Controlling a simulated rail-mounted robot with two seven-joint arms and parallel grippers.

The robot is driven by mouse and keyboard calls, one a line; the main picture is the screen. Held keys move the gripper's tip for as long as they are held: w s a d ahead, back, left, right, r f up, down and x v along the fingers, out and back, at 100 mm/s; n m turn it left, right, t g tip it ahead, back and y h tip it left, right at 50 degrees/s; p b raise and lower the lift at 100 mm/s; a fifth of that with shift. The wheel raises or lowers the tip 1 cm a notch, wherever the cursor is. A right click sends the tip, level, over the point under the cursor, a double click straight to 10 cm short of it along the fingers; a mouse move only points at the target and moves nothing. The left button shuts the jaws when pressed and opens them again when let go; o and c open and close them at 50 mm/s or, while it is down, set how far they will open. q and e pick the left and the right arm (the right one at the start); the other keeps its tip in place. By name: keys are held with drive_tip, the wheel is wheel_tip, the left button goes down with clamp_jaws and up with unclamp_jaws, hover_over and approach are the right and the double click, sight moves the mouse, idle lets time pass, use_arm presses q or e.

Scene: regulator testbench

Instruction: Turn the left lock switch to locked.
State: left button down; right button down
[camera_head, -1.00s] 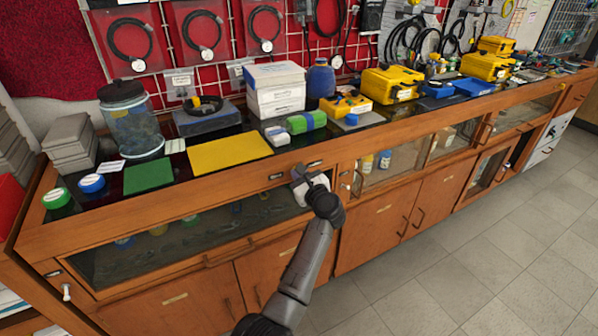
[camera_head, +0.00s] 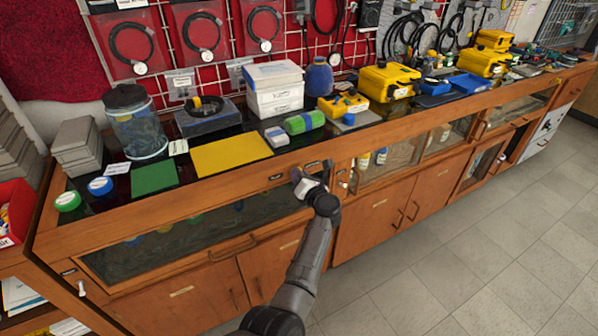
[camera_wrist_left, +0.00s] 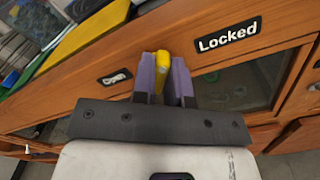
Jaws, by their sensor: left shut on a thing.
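My left gripper (camera_head: 298,174) is at the wooden front rail of the bench in the head view. In the left wrist view its purple fingers (camera_wrist_left: 165,75) are shut on a yellow switch handle (camera_wrist_left: 161,64), which shows between them and points toward the top of the picture. The "Locked" label (camera_wrist_left: 228,36) is to the right of the handle, and a second label with a small pale symbol (camera_wrist_left: 115,77) is to its left. The base of the switch is hidden by the gripper. The right gripper is not in view.
The bench top above carries a yellow mat (camera_head: 231,153), a green mat (camera_head: 154,177), a glass jar (camera_head: 135,122) and white boxes (camera_head: 274,91). White knobs (camera_head: 82,287) sit on the bench front. The tiled floor (camera_head: 460,240) at right is clear.

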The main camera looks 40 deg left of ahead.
use_arm(q)
drive_tip(key=shift+m+p, duration=0.4)
drive_tip(key=shift+m, duration=0.4)
drive_tip(key=c, duration=1.1)
unclamp_jaws()
drive_tip(key=shift+c, duration=0.2)
drive_tip(key=v, duration=0.7)
drive_tip(key=shift+d+p, duration=0.3)
drive_tip(key=shift+s, duration=0.1)
